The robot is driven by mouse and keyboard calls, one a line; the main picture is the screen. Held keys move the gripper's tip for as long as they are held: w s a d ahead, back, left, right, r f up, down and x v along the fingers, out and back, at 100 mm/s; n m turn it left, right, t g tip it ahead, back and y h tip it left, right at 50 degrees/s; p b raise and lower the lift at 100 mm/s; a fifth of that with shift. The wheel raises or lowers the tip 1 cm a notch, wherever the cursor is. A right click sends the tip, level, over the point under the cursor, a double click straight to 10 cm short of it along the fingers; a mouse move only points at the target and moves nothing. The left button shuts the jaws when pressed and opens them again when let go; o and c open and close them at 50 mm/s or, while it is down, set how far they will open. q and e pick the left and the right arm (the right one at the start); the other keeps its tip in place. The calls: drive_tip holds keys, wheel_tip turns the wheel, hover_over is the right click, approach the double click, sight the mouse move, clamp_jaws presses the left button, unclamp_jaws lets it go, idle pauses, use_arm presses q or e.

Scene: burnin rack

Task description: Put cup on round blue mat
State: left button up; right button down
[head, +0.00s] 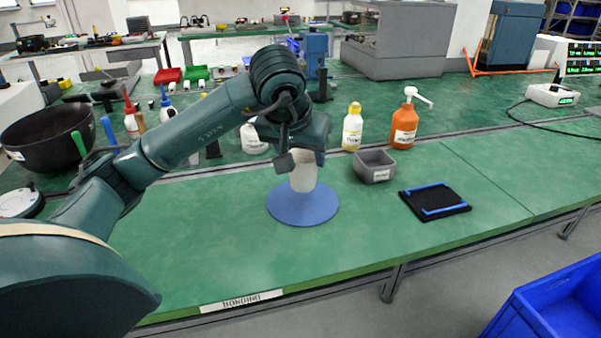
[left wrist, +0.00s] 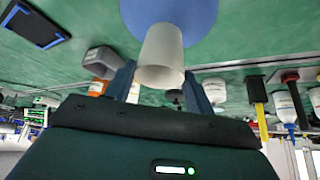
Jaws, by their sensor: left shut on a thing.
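The white cup (head: 303,176) is upright over the round blue mat (head: 302,212), on the green bench. In the head view its lower end overlaps the back half of the mat; I cannot tell whether it touches. My left gripper (head: 302,158) points down and is shut on the cup, hiding its upper part. In the left wrist view the cup (left wrist: 162,50) sits between the two fingers, with the blue mat (left wrist: 197,20) beyond it. My right gripper is not in view.
Right of the mat are a grey bin (head: 375,167) and a black tray with blue strips (head: 436,201). Behind stand a yellow-capped bottle (head: 352,132) and an orange pump bottle (head: 404,126). A black bowl (head: 48,140) is at left. The bench front is clear.

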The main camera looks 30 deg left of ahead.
sight(301, 170)
use_arm(q)
wheel_tip(301, 170, down, 4)
drive_tip(key=shift+r, duration=0.2)
drive_tip(key=shift+b, duration=0.3)
drive_tip(key=shift+f, duration=0.2)
drive_tip(key=o, duration=1.2)
drive_tip(key=shift+o, duration=0.2)
drive_tip(key=shift+r, duration=0.1)
